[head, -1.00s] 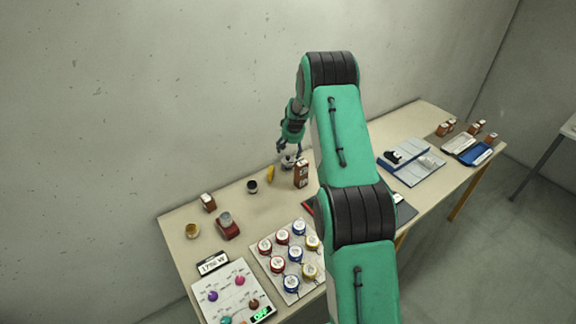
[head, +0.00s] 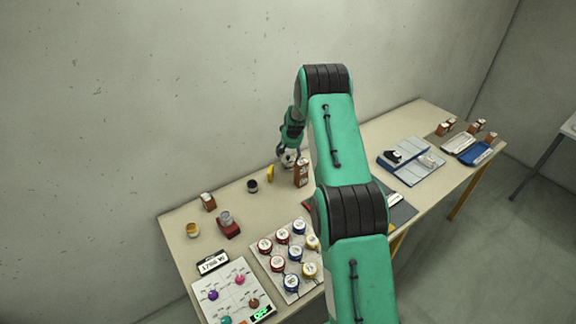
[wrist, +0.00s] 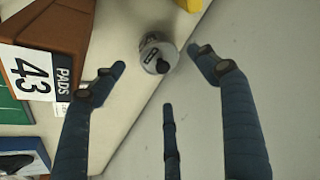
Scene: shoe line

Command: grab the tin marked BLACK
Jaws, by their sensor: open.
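A small round grey tin (wrist: 152,42) with a dark label and a black knob stands near the table's edge in the wrist view. The label is too small to read for certain. My gripper (wrist: 158,68) is open, its dark fingers spread around the near side of the tin, with the tin between and slightly beyond the two outer fingertips. No finger clearly touches it. In the head view my gripper (head: 287,163) is low over the back of the table and mostly hides the tin.
A brown box (head: 301,173) marked 43 PADS in the wrist view (wrist: 45,30) stands close on one side. A yellow object (head: 270,173) is close on the other. A dark-topped jar (head: 252,186) stands farther left. The wall is right behind.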

